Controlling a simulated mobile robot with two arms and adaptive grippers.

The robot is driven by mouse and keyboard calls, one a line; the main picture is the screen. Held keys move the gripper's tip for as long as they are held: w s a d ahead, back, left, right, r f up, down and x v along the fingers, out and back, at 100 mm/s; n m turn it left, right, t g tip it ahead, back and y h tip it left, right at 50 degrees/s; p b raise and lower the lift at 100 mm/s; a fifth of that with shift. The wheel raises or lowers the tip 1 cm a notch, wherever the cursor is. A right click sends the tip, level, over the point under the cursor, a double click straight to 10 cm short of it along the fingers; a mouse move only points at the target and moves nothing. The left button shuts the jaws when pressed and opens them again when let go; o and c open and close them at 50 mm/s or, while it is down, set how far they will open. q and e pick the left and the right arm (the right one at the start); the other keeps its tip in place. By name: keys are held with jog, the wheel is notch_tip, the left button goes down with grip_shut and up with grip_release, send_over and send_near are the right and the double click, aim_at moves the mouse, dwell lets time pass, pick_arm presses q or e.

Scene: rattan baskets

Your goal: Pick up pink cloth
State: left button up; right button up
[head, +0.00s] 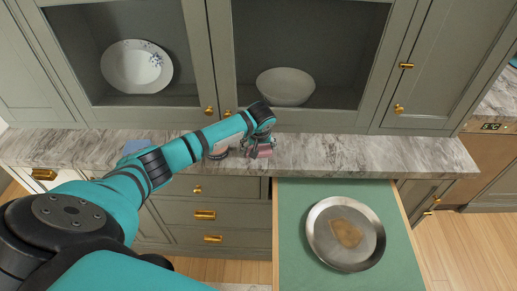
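A small pink thing, likely the pink cloth (264,152), shows on or just above the marble counter near its middle. My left gripper (258,147) is right at it, reaching down from the teal arm that comes in from the left. The gripper's fingers are small and dark here and overlap the pink thing. I cannot tell whether they are closed on it or only around it. My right gripper is not in view.
A drawer (290,235) stands open below the counter, with a stained metal plate (322,240) in it. A round item (219,154) and a blue item (134,147) sit partly behind my arm. The counter (380,153) is clear to the right. Cabinets above hold a plate (125,68) and a bowl (285,88).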

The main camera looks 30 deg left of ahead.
aim_at(261, 146)
pick_arm(q)
jog(key=shift+r+b, duration=0.45)
jog(key=shift+r, duration=0.3)
jog(key=shift+s+d+r+b, duration=0.1)
jog(key=shift+d+r+b, duration=0.45)
jog(key=shift+r, duration=0.3)
jog(key=s+d+r+b, duration=0.1)
jog(key=s+d, duration=0.1)
jog(key=d, duration=0.5)
jog(key=s+d+b, duration=0.2)
jog(key=d, duration=0.5)
jog(key=shift+s+d+r+b, duration=0.15)
jog(key=shift+s+r+b, duration=0.15)
jog(key=shift+r, duration=0.1)
jog(key=shift+o, duration=1.1)
jog(key=c, duration=0.3)
